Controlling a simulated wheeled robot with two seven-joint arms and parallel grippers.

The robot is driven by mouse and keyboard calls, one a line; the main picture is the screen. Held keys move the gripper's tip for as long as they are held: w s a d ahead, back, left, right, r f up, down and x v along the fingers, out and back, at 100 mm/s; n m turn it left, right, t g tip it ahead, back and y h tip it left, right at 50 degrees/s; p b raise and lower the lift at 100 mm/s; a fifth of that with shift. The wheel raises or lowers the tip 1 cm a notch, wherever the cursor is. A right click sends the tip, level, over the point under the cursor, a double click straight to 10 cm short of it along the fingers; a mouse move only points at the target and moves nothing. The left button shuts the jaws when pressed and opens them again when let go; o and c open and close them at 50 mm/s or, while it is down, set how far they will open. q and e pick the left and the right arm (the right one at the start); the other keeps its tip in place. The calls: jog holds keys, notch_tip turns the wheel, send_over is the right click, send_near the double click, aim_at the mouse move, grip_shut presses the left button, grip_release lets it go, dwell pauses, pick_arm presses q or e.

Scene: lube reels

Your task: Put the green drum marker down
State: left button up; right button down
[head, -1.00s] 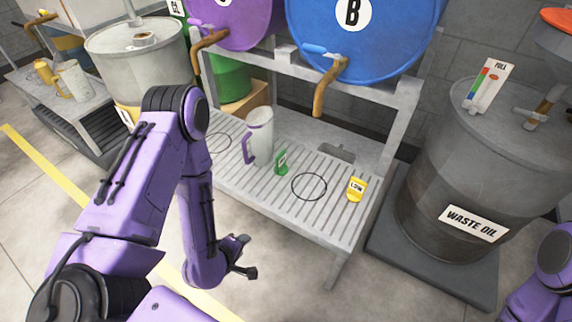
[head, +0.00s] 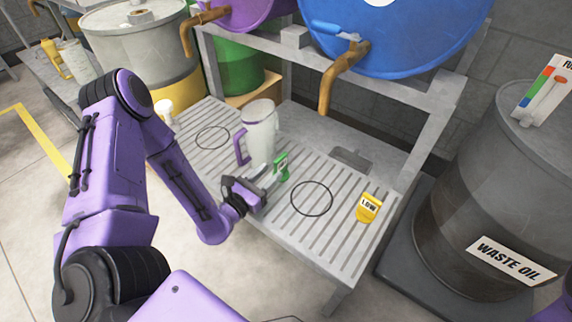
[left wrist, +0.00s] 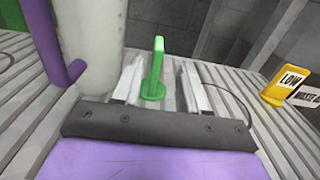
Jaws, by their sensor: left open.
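The green drum marker (head: 281,167) stands upright on the slatted grating (head: 335,238), close to the right of a pale jug with a purple handle (head: 260,132). In the left wrist view the marker (left wrist: 156,68) shows its narrow edge, with its round base on the slats. My left gripper (head: 268,178) is low over the grating, reaching in from the front. Its open fingers (left wrist: 162,88) lie on either side of the marker, with a visible gap on each side. My right gripper is out of view.
A yellow marker reading LOW (head: 369,207) stands to the right on the grating, past a black ring outline (head: 312,198). A blue drum with a tap (head: 345,75) hangs above. The waste oil drum (head: 490,190) stands at right.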

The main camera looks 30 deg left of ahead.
aim_at(287, 157)
pick_arm(q)
jog(key=w, duration=0.4)
jog(key=w+b, duration=0.1)
jog(key=w, duration=0.3)
jog(key=shift+w+d+f+b, duration=0.15)
jog(key=shift+w+f+b, duration=0.05)
jog(key=shift+b, duration=0.1)
grip_shut()
